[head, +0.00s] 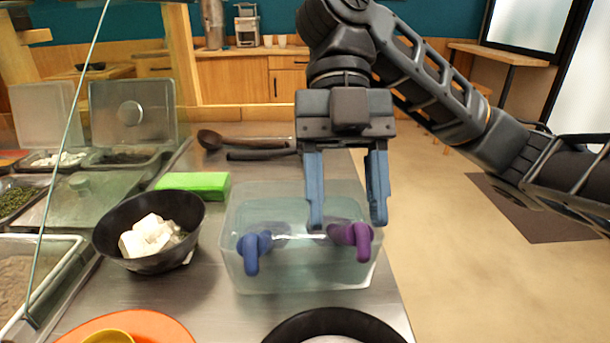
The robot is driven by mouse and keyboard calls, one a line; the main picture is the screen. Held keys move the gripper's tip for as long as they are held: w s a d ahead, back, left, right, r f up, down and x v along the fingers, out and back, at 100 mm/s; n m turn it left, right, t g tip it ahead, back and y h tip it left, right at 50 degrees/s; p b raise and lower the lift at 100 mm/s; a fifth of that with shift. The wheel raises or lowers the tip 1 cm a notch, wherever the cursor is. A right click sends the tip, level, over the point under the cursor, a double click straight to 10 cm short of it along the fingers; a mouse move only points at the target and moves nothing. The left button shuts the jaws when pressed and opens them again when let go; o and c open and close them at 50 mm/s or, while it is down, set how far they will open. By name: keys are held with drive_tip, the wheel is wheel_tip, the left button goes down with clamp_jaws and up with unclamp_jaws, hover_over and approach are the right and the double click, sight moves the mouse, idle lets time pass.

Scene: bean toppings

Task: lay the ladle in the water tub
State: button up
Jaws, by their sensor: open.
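The water tub (240,210) is a clear rectangular container on the steel counter. Two utensils lie in it, one with a blue handle (252,250) and one with a purple handle (352,238); their far ends are hard to make out. A dark brown ladle (209,140) lies on the counter behind the tub, its handle pointing right. My gripper (346,220) points down over the right part of the tub, its blue fingers apart. Nothing shows between them. I cannot tell the fingertips' exact height above the purple handle.
A dark-handled utensil (258,155) lies beside the ladle. Left of the tub are a black bowl of white cubes (110,238) and a green block (195,184). A black bowl (335,320) and an orange plate (165,325) stand in front. The counter ends just right of the tub.

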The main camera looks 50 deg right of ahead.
drive_tip(key=v, duration=0.8)
drive_tip(key=shift+p, duration=0.45)
drive_tip(key=shift+a, duration=0.1)
